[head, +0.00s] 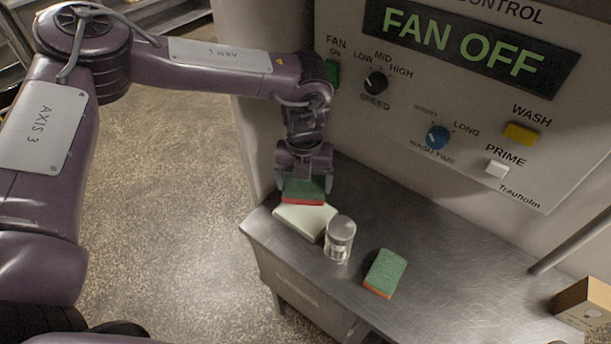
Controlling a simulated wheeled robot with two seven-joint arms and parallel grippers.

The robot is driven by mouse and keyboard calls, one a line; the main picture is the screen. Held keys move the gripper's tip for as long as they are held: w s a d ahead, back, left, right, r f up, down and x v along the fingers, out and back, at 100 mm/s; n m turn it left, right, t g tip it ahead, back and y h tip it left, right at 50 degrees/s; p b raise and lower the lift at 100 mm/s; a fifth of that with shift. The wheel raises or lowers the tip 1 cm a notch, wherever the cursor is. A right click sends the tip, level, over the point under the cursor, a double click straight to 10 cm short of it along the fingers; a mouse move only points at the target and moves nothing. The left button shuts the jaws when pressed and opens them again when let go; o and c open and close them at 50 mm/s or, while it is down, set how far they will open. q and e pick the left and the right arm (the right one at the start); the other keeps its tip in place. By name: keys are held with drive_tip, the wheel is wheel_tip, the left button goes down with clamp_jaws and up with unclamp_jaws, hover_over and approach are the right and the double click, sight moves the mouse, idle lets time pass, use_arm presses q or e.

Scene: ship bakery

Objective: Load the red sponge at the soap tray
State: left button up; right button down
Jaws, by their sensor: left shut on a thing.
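My left gripper (304,178) points down at the back left corner of the steel counter and is shut on the red sponge (304,192), which has a green top and a red lower layer. The red sponge is over the pale soap tray (303,220); I cannot tell whether it touches the tray. The tray's front part shows and looks bare; its back part is hidden behind the sponge and gripper. My right gripper is not in view.
A lidded metal jar (340,240) stands close to the tray's right side. A green and orange sponge (385,272) lies on the steel counter (450,270). A cardboard box (585,305) is at the right edge. The control panel (440,110) rises behind the counter.

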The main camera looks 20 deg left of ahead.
sight(305, 195)
use_arm(q)
drive_tip(key=shift+w+d+f+n, duration=0.15)
drive_tip(key=shift+f+n, duration=0.05)
drive_tip(key=shift+n, duration=0.6)
drive_tip(key=shift+f, duration=0.15)
wheel_tip(305, 195, down, 5)
drive_tip(key=b, duration=0.4)
drive_tip(key=shift+f+b, duration=0.35)
drive_tip(key=shift+b, duration=0.15)
drive_tip(key=shift+f, duration=0.45)
drive_tip(key=shift+f, duration=0.1)
idle(0.8)
